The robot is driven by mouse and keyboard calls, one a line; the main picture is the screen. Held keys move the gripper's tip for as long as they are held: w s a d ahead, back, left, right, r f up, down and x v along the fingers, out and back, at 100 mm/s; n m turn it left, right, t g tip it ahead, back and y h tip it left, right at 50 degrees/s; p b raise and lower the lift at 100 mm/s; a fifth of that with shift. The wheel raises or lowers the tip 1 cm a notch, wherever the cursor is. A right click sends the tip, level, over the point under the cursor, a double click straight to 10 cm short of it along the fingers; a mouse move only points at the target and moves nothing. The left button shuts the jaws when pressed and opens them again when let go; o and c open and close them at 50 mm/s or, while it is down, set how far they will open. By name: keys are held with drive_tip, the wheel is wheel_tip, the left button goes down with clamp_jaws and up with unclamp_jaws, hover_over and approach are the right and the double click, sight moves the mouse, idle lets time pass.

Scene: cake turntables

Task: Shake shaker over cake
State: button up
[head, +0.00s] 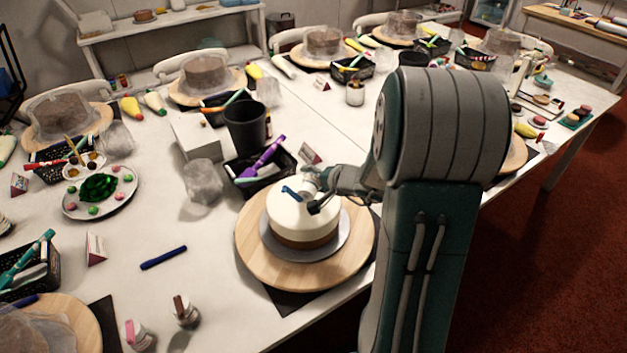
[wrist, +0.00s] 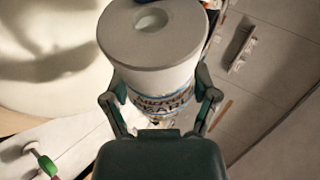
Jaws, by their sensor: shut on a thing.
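A round cake (head: 290,225), white on top with a brown lower band, sits on a grey board on a wooden turntable (head: 260,268). My gripper (head: 314,196) is over the cake, toward its back right part. It is shut on the shaker (head: 309,183), largely hidden by the fingers in the head view. In the wrist view the shaker (wrist: 155,45) is a white cylinder with a lettered label, gripped from both sides by the fingers (wrist: 162,102). A hole shows in its near end. The pale cake (wrist: 45,75) lies at left with a dark shadow on it.
Two small jars (head: 185,312) (head: 138,334) stand at the table's front, left of the turntable. A black basket (head: 258,188) with purple tools and a dark cup (head: 246,127) stand behind the cake. A blue pen (head: 163,257) lies on clear tabletop at left.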

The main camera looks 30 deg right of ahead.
drive_tip(key=shift+a+r+n+t+h, duration=0.15)
drive_tip(key=shift+a+n+t+h, duration=0.1)
drive_tip(key=shift+n+t+h, duration=0.05)
drive_tip(key=shift+d+r+n+t+h, duration=0.15)
drive_tip(key=shift+r+n+t+h, duration=0.15)
drive_tip(key=shift+n+t, duration=0.25)
drive_tip(key=shift+s+r+n+t+h, duration=0.25)
drive_tip(key=shift+r+n+t+h, duration=0.05)
drive_tip(key=shift+n+t, duration=0.3)
drive_tip(key=shift+w+d+r, duration=0.2)
drive_tip(key=shift+w+r, duration=0.25)
drive_tip(key=shift+r, duration=0.05)
drive_tip(key=shift+s+r+n+t, duration=0.1)
drive_tip(key=shift+r+n+t, duration=0.15)
drive_tip(key=shift+t, duration=0.1)
drive_tip(key=shift+w+d+r, duration=0.2)
drive_tip(key=shift+w, duration=0.05)
drive_tip(key=shift+s+a+f, duration=0.25)
drive_tip(key=shift+a, duration=0.05)
drive_tip(key=shift+s+a+r+n+t, duration=0.1)
drive_tip(key=shift+r+n+t, duration=0.2)
drive_tip(key=shift+n, duration=0.1)
